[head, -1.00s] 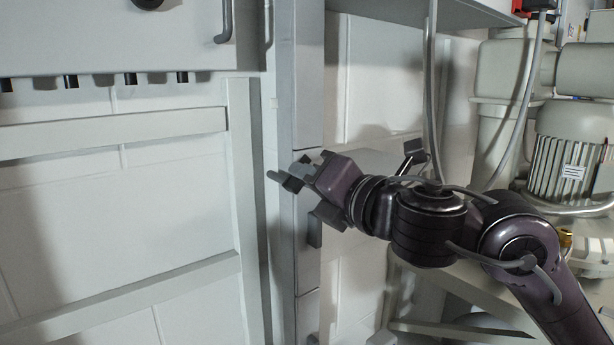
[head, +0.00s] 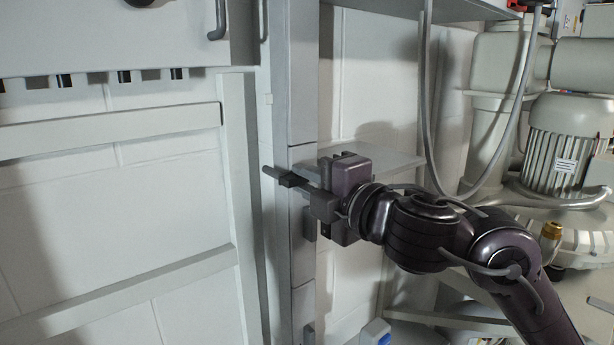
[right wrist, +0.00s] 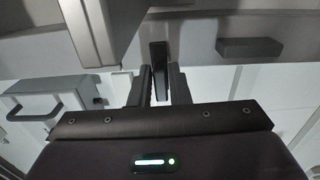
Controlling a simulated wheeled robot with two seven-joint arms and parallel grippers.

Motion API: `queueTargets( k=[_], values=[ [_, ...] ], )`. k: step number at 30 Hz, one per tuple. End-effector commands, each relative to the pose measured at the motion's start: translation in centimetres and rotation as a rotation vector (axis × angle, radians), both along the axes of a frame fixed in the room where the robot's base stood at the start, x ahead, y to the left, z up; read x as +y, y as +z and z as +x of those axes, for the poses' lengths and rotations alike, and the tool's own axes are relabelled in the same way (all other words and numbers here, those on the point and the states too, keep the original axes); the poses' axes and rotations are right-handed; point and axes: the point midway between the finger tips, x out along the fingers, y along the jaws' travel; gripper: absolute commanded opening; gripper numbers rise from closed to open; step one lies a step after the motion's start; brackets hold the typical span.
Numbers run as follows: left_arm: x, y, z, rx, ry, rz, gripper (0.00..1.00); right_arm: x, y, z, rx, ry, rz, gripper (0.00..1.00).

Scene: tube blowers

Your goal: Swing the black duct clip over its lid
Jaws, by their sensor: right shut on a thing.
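The grey vertical duct (head: 302,100) with its jointed lid runs down the wall, left of centre in the head view. In the right wrist view the clip (right wrist: 159,62) stands upright between the two fingers (right wrist: 159,88) of the gripper. The fingers hide part of the clip, and I cannot tell whether it touches the lid. My left gripper is not in view.
A grey shelf (head: 395,160) stands behind my wrist. A hanging cable (head: 428,110) and a motor (head: 562,150) are to the right.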

Motion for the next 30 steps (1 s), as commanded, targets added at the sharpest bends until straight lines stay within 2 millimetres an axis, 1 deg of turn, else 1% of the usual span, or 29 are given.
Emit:
queueTargets(
  k=[18, 19, 22, 23, 30],
  values=[
    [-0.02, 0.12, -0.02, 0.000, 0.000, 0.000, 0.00, 0.00, -0.16, 0.02, 0.025, -0.001, 0.030, 0.00],
    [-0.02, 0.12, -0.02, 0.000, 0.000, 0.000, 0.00, 0.00, -0.16, 0.02, 0.025, -0.001, 0.030, 0.20],
    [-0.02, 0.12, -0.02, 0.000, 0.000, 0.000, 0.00, 0.00, -0.15, 0.02, 0.023, -0.001, 0.030, 0.33],
    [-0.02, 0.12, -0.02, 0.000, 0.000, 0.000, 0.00, 0.00, -0.14, 0.02, 0.023, -0.001, 0.030, 0.35],
    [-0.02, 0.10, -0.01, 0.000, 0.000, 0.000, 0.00, -0.03, -0.11, -0.02, 0.023, 0.000, 0.029, 0.35]
  ],
)
